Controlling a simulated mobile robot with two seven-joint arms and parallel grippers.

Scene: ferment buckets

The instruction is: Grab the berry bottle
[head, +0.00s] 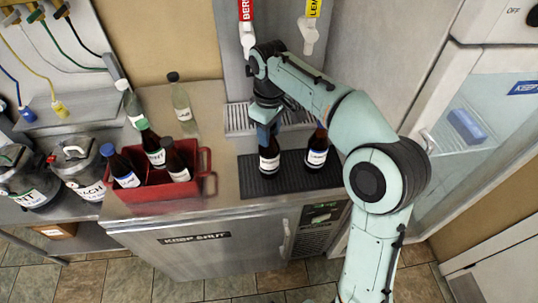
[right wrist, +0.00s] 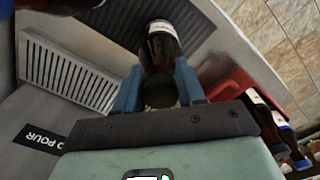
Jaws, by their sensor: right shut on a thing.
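My right gripper (head: 266,128) reaches down from above and is shut on the neck of a dark brown bottle (head: 269,158) with a white label. This bottle stands upright on the dark ribbed mat (head: 290,183). In the right wrist view the same bottle (right wrist: 161,42) sits between the two blue fingers (right wrist: 158,88). Its label is too small to read, so I cannot confirm that it is the berry one. A second dark bottle (head: 317,150) with a white and blue label stands on the mat to its right. My left gripper is not in view.
A red crate (head: 150,200) with several bottles stands left on the counter, also in the right wrist view (right wrist: 228,84). A clear bottle (head: 182,103) stands behind it. Taps with red (head: 246,10) and yellow (head: 313,8) labels hang above the drip grate (head: 238,120).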

